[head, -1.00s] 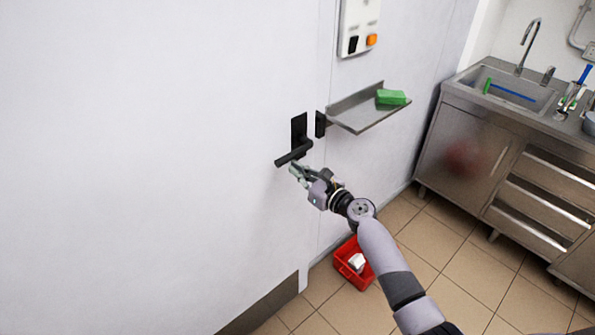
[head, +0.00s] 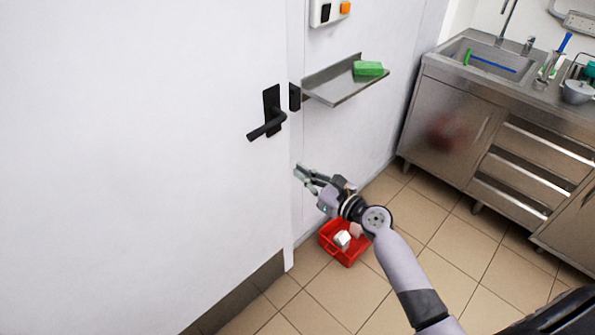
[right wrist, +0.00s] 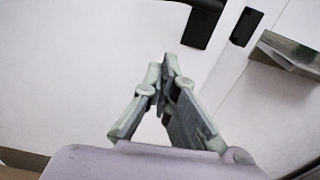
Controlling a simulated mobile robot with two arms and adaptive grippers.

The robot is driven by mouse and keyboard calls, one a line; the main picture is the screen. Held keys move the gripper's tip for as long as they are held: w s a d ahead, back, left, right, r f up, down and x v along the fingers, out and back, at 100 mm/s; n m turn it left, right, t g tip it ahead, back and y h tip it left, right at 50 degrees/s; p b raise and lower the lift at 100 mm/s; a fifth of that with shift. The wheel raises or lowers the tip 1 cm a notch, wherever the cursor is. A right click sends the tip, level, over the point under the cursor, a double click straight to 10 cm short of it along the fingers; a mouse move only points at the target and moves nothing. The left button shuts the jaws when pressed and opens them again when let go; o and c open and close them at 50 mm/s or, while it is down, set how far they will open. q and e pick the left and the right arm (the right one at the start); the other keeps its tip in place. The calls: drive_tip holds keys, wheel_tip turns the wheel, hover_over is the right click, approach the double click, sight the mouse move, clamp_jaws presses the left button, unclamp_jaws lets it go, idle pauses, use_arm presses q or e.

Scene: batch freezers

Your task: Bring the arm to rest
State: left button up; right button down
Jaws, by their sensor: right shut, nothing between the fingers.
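My right arm reaches in from the lower right of the head view. Its gripper (head: 300,173) is shut and empty, in front of the white door's right edge. It is below and to the right of the black door handle (head: 268,126), and apart from it. In the right wrist view the shut fingers (right wrist: 168,62) point toward the door, with part of the black handle (right wrist: 200,25) at the top. My left gripper is not in view.
A steel shelf (head: 335,88) with a green sponge (head: 368,68) juts from the wall right of the handle. A red crate (head: 335,250) with white items stands on the floor below the gripper. A steel sink counter (head: 440,120) stands at right. Tiled floor between is clear.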

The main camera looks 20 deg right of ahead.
drive_tip(key=s+f+n+g+h, duration=0.2)
drive_tip(key=s+f+n, duration=0.15)
drive_tip(key=f, duration=0.75)
drive_tip(key=s+f+n+g+h, duration=0.1)
drive_tip(key=s+f+n+g, duration=0.2)
drive_tip(key=f, duration=0.9)
drive_tip(key=s+d+f+n+g+h, duration=0.1)
drive_tip(key=s+f+n+g+h, duration=0.15)
drive_tip(key=s+f+n, duration=0.9)
drive_tip(key=s+f+n+g, duration=0.2)
drive_tip(key=s+f+n, duration=0.3)
drive_tip(key=s, duration=0.6)
drive_tip(key=s+f+n+g+h, duration=0.1)
drive_tip(key=s+f+n+g, duration=0.2)
drive_tip(key=s, duration=0.8)
drive_tip(key=s+f+n+g, duration=0.2)
drive_tip(key=s+f+n, duration=0.5)
drive_tip(key=s+f, duration=0.4)
drive_tip(key=shift+b, duration=0.45)
drive_tip(key=shift+h, duration=0.25)
